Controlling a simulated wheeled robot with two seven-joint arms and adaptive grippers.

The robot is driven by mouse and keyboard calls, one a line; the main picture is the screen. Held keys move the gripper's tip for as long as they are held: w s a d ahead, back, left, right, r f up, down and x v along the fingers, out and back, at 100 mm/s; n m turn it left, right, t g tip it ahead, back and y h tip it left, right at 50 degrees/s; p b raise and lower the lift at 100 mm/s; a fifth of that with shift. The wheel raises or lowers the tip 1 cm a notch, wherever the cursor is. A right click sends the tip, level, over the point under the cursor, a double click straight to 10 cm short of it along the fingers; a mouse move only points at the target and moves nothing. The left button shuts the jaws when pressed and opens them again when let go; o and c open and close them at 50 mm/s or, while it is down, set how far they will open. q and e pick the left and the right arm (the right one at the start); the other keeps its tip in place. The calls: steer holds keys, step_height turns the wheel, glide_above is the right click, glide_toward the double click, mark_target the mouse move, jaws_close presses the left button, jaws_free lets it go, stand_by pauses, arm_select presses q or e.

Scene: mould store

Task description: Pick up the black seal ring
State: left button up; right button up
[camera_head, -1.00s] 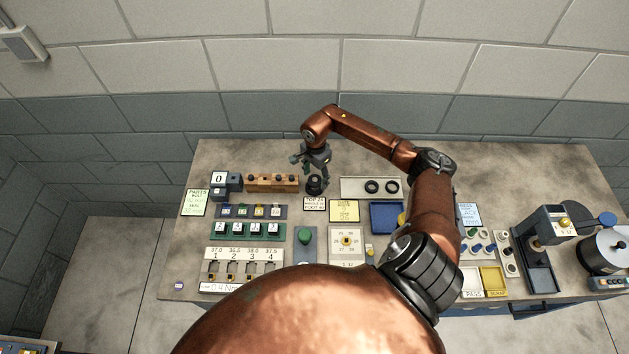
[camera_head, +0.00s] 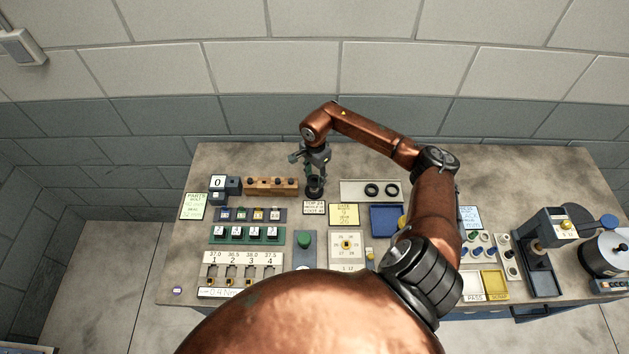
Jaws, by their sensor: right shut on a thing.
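My right gripper (camera_head: 315,181) points down at the back of the bench, left of the grey tray. It is shut on a small, dark, round thing (camera_head: 315,191), which I take to be the black seal ring. The fingers partly cover it, and it is too small to tell whether it is clear of the bench. Two other black rings (camera_head: 371,190) (camera_head: 391,190) lie side by side in the grey tray (camera_head: 350,195). My left gripper is not in view.
A wooden block (camera_head: 262,187) with dark knobs stands left of the gripper. A label card (camera_head: 314,208) is just in front. The back right of the bench (camera_head: 510,180) is bare.

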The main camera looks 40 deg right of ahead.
steer(key=s+a+r+b, duration=0.3)
steer(key=s+a+r, duration=0.6)
steer(key=s+r, duration=0.25)
step_height(320, 180, up, 7)
steer(key=p, duration=0.2)
steer(key=shift+w+p, duration=0.35)
steer(key=shift+w, duration=0.1)
stand_by(0.4)
steer(key=w+d+f+m+p, duration=0.4)
steer(key=w+d+f, duration=0.1)
steer(key=d+f, duration=0.2)
steer(key=s+d+f+m, duration=0.1)
steer(key=d+f, duration=0.2)
steer(key=d, duration=0.1)
steer(key=s+d+f+m+p, duration=0.1)
steer(key=d+f+m, duration=0.1)
steer(key=d+f, duration=0.2)
steer(key=s+d+f+m+p, duration=0.1)
steer(key=d+f+m, duration=0.1)
steer(key=d+f, duration=0.2)
steer(key=shift+s+d, duration=0.3)
steer(key=shift+f+b, duration=0.65)
steer(key=shift+f, duration=1.35)
steer(key=shift+f+b, duration=0.7)
steer(key=shift+b, duration=0.05)
